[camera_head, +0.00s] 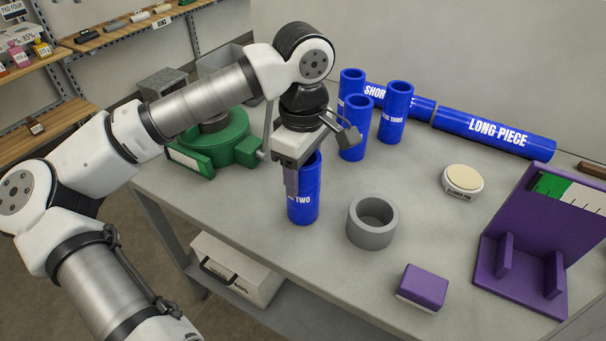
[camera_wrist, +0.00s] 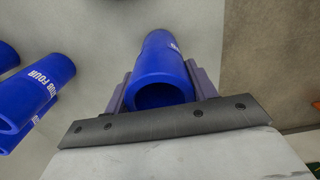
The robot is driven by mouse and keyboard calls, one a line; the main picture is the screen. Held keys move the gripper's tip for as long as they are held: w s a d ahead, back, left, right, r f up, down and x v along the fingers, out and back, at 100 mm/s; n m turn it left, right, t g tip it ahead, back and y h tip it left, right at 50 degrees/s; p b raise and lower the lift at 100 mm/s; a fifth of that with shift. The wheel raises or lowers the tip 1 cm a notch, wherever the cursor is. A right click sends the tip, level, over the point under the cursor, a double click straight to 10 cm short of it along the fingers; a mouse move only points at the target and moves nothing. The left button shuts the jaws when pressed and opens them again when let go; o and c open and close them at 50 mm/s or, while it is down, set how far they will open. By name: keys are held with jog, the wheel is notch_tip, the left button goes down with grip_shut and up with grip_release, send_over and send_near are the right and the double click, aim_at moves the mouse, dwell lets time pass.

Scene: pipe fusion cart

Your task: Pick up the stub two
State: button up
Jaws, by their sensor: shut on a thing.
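The stub two (camera_head: 303,207) is an upright blue open-ended tube with white lettering ending in "TWO". It is near the middle of the cart top in the head view. My gripper (camera_head: 291,180) comes down over it from above. In the wrist view, the tube (camera_wrist: 163,70) sits between the two grey-purple fingers of my gripper (camera_wrist: 160,88), one on each side. The gripper is shut on it. Part of its upper end is hidden behind the gripper in the head view. I cannot tell whether its base touches the cart top.
Several upright blue stubs (camera_head: 396,112) stand behind, near the lying long piece (camera_head: 495,132). A grey ring (camera_head: 372,222) is close on the right. A purple block (camera_head: 422,287), purple stand (camera_head: 520,240), cleaner pad (camera_head: 462,182) and green machine (camera_head: 215,147) also occupy the cart.

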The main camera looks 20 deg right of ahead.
notch_tip(320, 180, up, 20)
jog(key=b, duration=0.1)
jog(key=shift+f, duration=0.15)
jog(key=shift+s+d, duration=0.1)
